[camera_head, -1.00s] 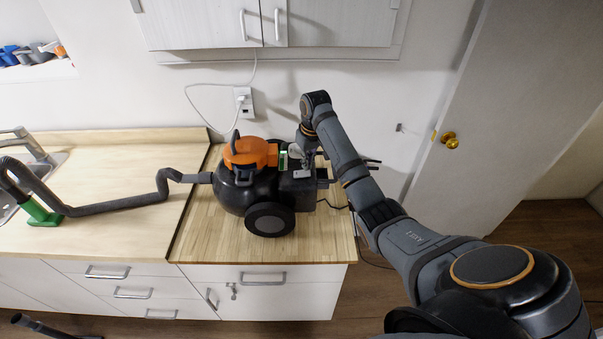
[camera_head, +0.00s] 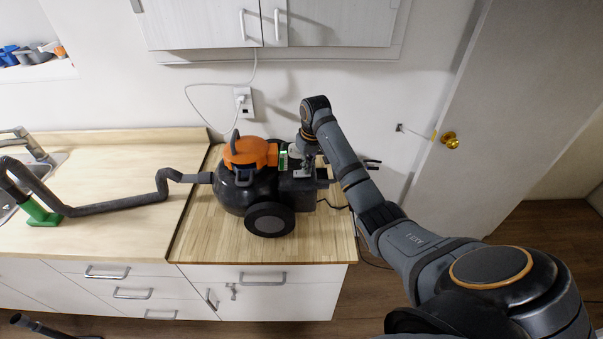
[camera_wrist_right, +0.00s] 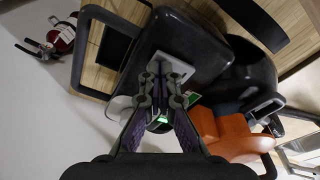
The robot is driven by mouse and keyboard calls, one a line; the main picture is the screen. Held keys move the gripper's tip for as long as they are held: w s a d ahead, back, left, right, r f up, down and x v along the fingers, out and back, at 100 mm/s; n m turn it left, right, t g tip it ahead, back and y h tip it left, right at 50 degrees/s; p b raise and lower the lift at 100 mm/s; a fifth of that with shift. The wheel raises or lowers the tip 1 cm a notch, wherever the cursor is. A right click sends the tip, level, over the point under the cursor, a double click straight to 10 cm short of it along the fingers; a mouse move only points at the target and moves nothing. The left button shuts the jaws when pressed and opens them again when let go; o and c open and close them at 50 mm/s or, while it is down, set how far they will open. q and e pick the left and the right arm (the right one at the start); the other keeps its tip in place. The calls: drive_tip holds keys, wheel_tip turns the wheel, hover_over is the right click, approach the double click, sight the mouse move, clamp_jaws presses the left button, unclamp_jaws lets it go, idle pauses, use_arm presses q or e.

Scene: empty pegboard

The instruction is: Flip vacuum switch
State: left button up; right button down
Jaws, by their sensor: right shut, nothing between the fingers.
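The vacuum has a black body (camera_head: 231,193) and an orange top (camera_head: 246,152), and stands on the wooden counter. A light grey plate (camera_wrist_right: 184,66) lies on its black rear box (camera_wrist_right: 205,42); I cannot tell whether this plate is the switch. A green-lit part (camera_head: 283,160) sits beside the orange top. My right gripper (camera_head: 303,172) points down over the rear box. In the right wrist view its fingertips (camera_wrist_right: 158,74) are shut and empty, at the grey plate; contact is unclear. The fingers hide part of the plate and green part. My left gripper is not in view.
A grey hose (camera_head: 120,207) runs left from the vacuum across the counter (camera_head: 110,235). A wall outlet (camera_head: 243,100) with a white plug is behind it. A cabinet (camera_head: 335,22) hangs above. An open door (camera_head: 480,130) stands right.

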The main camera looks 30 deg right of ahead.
drive_tip(key=shift+f, duration=0.2)
drive_tip(key=shift+r, duration=0.1)
wheel_tip(320, 180, up, 2)
drive_tip(key=shift+r+p, duration=0.15)
drive_tip(key=shift+p, duration=0.35)
drive_tip(key=shift+r, duration=2.3)
drive_tip(key=shift+f, duration=0.1)
